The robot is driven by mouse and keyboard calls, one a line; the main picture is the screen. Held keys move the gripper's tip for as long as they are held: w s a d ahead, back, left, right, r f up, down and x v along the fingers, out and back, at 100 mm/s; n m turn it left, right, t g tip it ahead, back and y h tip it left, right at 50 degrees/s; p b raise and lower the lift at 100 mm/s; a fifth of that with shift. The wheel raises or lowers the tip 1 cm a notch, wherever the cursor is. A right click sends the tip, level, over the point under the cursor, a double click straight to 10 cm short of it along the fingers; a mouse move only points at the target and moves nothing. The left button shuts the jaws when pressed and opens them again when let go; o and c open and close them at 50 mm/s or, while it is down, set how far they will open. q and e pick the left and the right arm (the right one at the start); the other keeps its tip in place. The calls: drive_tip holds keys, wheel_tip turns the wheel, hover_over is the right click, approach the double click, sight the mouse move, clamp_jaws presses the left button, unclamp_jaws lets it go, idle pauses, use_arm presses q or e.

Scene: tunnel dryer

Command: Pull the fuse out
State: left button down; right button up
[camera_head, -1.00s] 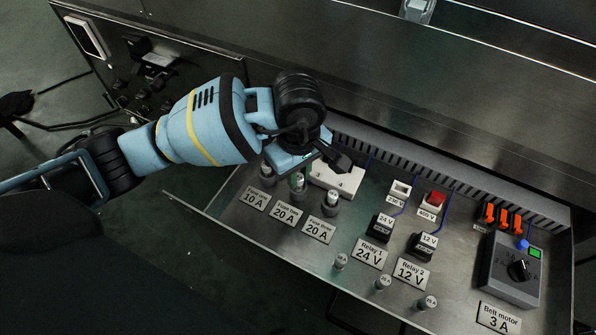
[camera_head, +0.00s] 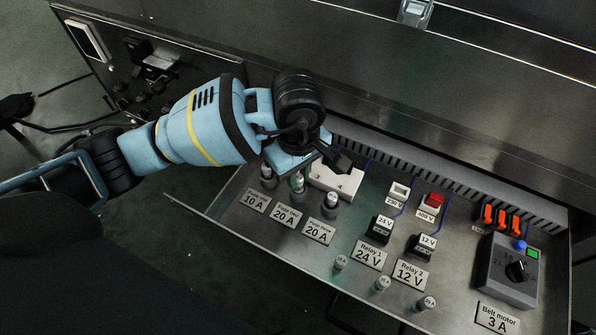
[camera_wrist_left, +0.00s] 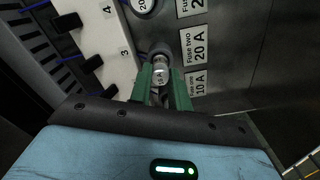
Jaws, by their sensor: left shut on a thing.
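Three fuses stand in a row at the left of the open drawer, each behind its label. My left gripper (camera_wrist_left: 160,88) is shut on the middle fuse (camera_head: 298,183), behind the plate "Fuse two 20 A" (camera_head: 286,215). In the left wrist view the green fingers flank this grey metal fuse (camera_wrist_left: 160,72), which stands upright at its round dark holder. I cannot tell whether it has lifted. The 10 A fuse (camera_head: 268,172) and the third fuse (camera_head: 332,200) stand on either side of it. My right gripper is not in view.
A white block (camera_head: 338,178) with black switches lies right behind the fuses. Several small loose-looking cylinders, one of them here (camera_head: 340,262), stand near the front.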

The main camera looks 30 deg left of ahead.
sight(298, 177)
use_arm(q)
drive_tip(key=shift+r, duration=0.1)
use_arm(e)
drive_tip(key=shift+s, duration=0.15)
use_arm(q)
drive_tip(key=shift+r+p, duration=0.4)
drive_tip(key=shift+r, duration=0.2)
drive_tip(key=shift+r+p, duration=0.35)
drive_tip(key=shift+r, duration=0.3)
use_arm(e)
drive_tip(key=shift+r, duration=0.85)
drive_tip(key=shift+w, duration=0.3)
use_arm(q)
drive_tip(key=shift+r+p, duration=0.7)
drive_tip(key=shift+r, duration=0.3)
drive_tip(key=shift+r+p, duration=0.5)
drive_tip(key=shift+r, duration=0.35)
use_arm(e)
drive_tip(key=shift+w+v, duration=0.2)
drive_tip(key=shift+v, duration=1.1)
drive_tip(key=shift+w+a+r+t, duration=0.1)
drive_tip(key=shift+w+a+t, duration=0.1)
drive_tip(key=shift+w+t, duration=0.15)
